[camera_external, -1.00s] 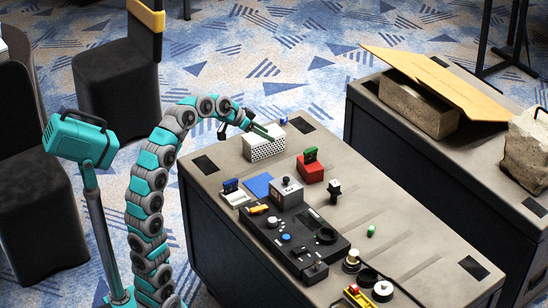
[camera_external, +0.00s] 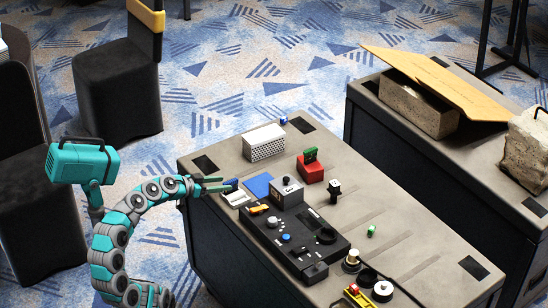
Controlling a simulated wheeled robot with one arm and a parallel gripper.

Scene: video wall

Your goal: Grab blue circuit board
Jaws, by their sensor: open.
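A small blue board (camera_external: 232,184), which looks like the blue circuit board, stands upright in a white holder (camera_external: 238,198) at the left edge of the table. My gripper (camera_external: 222,185) is open, with its fingers pointing right and their tips at the blue board. The fingers partly hide the board, and I cannot tell whether they touch it or whether it lies between them.
A red holder with a green board (camera_external: 310,160), a white perforated box (camera_external: 264,144) and a grey box with a knob (camera_external: 287,192) stand nearby. A black control panel (camera_external: 300,240) lies in front. The table (camera_external: 385,195) has bare room to the right.

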